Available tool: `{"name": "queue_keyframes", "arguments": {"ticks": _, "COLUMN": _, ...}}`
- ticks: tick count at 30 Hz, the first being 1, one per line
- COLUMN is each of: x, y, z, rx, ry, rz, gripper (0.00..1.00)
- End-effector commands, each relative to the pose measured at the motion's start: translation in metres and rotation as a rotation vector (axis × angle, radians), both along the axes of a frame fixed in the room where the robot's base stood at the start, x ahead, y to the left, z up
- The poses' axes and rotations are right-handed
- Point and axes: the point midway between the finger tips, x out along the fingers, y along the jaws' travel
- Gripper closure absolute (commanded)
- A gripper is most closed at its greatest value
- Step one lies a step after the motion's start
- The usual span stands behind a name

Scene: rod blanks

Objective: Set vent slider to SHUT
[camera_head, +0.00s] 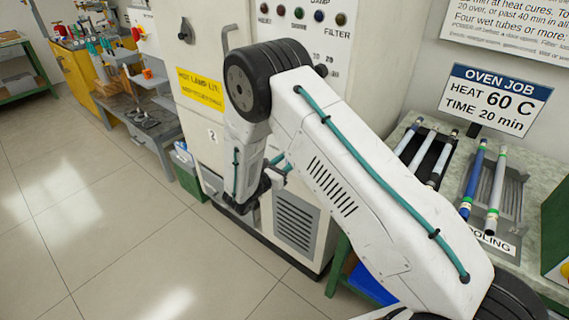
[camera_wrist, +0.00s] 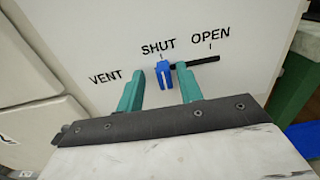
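The blue vent slider knob (camera_wrist: 163,74) is at the left end of its black slot (camera_wrist: 205,61), under the SHUT mark. The slot runs right toward the OPEN mark. My gripper (camera_wrist: 159,70) has its two teal fingers apart, one on each side of the knob. A gap shows between the left finger and the knob, and a narrower one on the right. In the head view my gripper (camera_head: 277,166) is low at the white cabinet's front, and my arm hides the slider there.
The white oven cabinet (camera_head: 372,50) carries a grey louvred vent (camera_head: 297,222) near the floor. A green-framed bench (camera_head: 415,122) with rods on racks stands to the right. A cluttered workbench (camera_head: 150,118) stands at the left. The tiled floor (camera_head: 110,215) in front is clear.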

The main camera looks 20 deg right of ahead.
Motion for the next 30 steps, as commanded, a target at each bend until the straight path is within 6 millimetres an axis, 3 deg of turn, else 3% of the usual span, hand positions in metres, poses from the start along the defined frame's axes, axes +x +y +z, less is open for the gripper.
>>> {"name": "queue_keyframes", "arguments": {"ticks": 5, "x": -0.005, "y": 0.006, "z": 0.000, "rx": -0.001, "ry": 0.001, "rz": 0.000, "gripper": 0.64}}
{"name": "queue_keyframes", "arguments": {"ticks": 18, "x": -0.043, "y": 0.060, "z": 0.000, "rx": 0.000, "ry": 0.000, "rz": 0.003, "gripper": 0.64}}
{"name": "queue_keyframes", "arguments": {"ticks": 30, "x": -0.047, "y": 0.065, "z": 0.000, "rx": 0.000, "ry": 0.000, "rz": 0.002, "gripper": 0.64}}
